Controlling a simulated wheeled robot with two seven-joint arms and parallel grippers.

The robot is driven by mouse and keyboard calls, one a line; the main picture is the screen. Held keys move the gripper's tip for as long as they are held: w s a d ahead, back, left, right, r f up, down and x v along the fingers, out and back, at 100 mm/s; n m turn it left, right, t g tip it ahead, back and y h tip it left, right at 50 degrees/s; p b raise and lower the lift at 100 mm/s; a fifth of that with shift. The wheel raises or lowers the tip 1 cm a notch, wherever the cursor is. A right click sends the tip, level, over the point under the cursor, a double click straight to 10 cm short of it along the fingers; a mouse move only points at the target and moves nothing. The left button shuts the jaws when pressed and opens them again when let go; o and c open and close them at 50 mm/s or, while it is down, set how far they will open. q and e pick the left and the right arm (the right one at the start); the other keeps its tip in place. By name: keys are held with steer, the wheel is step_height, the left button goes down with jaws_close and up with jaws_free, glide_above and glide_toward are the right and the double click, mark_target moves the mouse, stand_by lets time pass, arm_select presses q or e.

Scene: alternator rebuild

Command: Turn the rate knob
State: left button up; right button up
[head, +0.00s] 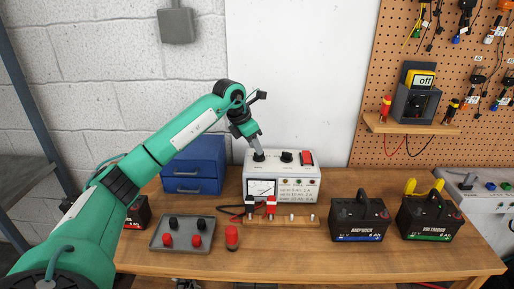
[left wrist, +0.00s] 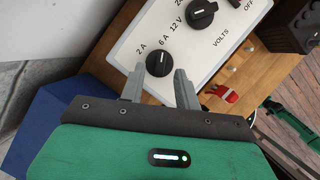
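My left gripper (left wrist: 159,72) is open, one finger on each side of this knob, with small gaps appearing between. In the head view my left gripper (head: 257,149) points down over the charger's left knob and partly hides it. The volts knob (left wrist: 201,13) is beside it. My right gripper is not in view.
A red switch (head: 306,157) sits at the charger's top right. A blue drawer box (head: 194,165) stands close to its left. A grey tray (head: 183,243) with red and black caps, a wooden strip (head: 283,221) with clamps, and two black batteries (head: 359,218) are in front and right.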

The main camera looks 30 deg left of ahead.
arm_select(q)
steer(key=shift+x, duration=1.3)
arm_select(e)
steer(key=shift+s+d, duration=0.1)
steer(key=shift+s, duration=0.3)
arm_select(q)
jaws_close()
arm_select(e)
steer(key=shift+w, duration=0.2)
